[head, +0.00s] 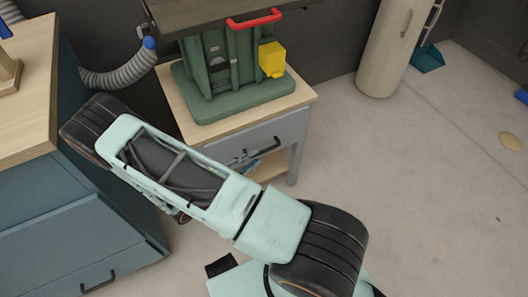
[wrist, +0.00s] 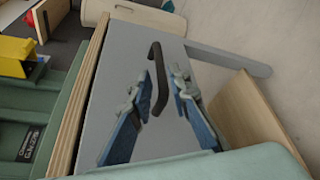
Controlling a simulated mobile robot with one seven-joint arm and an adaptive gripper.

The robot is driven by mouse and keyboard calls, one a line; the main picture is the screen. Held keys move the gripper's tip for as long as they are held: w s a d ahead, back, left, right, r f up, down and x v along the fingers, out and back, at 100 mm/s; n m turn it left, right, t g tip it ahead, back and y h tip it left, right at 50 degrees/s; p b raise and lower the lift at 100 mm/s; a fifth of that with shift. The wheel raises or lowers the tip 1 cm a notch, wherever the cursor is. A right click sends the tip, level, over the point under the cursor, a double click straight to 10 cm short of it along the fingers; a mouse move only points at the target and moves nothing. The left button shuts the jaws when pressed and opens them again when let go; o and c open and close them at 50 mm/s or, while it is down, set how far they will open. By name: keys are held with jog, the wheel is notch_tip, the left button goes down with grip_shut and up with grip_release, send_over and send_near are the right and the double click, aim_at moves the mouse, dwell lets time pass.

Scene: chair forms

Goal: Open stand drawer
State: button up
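The stand (head: 180,92) is a small light-wood and grey table. Its grey drawer front (head: 291,128) has a dark bar handle (head: 265,146) and looks flush with the stand. In the wrist view the drawer front (wrist: 110,100) fills the middle, with the black handle (wrist: 158,85) running up it. My gripper (wrist: 160,84) is open, with one blue-grey finger on each side of the handle. I cannot tell whether either finger touches it. In the head view my gripper (head: 246,163) is small, partly hidden by my arm, just in front of the drawer.
A green machine (head: 205,106) with a yellow box (head: 272,60) and red handle stands on the stand. A blue cabinet (head: 75,235) with a wooden top is at the left, a grey hose (head: 112,76) behind it. A beige cylinder (head: 388,50) stands at the back. Floor at right is mostly clear.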

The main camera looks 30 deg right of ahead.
aim_at(264, 150)
jog(key=b+x, duration=0.1)
jog(key=x, duration=0.5)
jog(key=shift+d, duration=0.1)
jog(key=shift+c, duration=0.2)
grip_shut()
